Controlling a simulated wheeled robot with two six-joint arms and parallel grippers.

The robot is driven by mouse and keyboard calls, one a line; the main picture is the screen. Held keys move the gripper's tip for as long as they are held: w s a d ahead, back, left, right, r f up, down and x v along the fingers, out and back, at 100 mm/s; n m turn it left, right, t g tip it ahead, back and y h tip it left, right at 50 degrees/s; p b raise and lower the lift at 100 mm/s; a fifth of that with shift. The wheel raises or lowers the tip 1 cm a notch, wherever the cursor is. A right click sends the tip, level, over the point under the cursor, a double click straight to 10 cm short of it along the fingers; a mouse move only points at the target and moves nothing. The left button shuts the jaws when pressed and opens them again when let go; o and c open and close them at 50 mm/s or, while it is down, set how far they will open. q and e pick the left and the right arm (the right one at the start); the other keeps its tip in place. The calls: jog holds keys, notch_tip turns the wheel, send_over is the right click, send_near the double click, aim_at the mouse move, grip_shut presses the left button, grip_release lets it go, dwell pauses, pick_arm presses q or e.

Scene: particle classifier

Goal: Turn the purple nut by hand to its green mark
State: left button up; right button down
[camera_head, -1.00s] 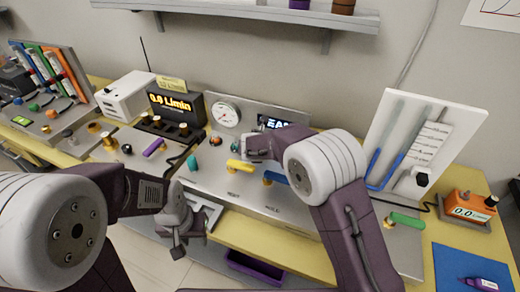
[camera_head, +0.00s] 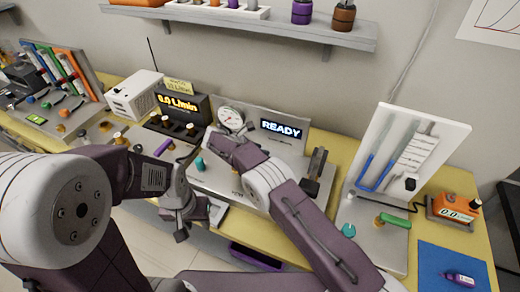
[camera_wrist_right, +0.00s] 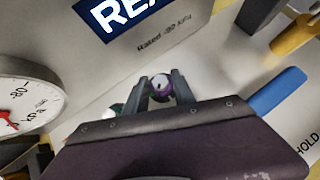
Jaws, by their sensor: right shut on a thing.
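The purple nut (camera_wrist_right: 161,88) shows in the right wrist view, with a pale centre, between the fingers of my right gripper (camera_wrist_right: 158,92). The fingers are shut on it, one on each side. A little green shows beside the nut, but I cannot tell how the nut's pointer stands to its mark. In the head view my right gripper (camera_head: 216,140) is at the panel below the gauge and hides the nut. My left gripper (camera_head: 183,222) hangs at the bench's front edge, away from the nut; its jaw opening is unclear.
A pressure gauge (camera_head: 231,118) and a lit READY display (camera_head: 281,130) stand behind the right gripper. A blue handle (camera_wrist_right: 278,93) lies close to its right. A teal knob (camera_head: 199,163) is close by. A tube board (camera_head: 412,150) and green handle (camera_head: 394,220) are further right.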

jog(key=shift+w+r+m, duration=0.15)
jog(key=shift+r+m, duration=0.1)
jog(key=shift+m, duration=0.15)
dwell(0.4)
jog(key=c, duration=1)
grip_release()
jog(key=shift+a, duration=0.1)
jog(key=shift+c, duration=0.2)
jog(key=shift+f, duration=0.1)
jog(key=v, duration=0.9)
jog(key=shift+p, duration=0.4)
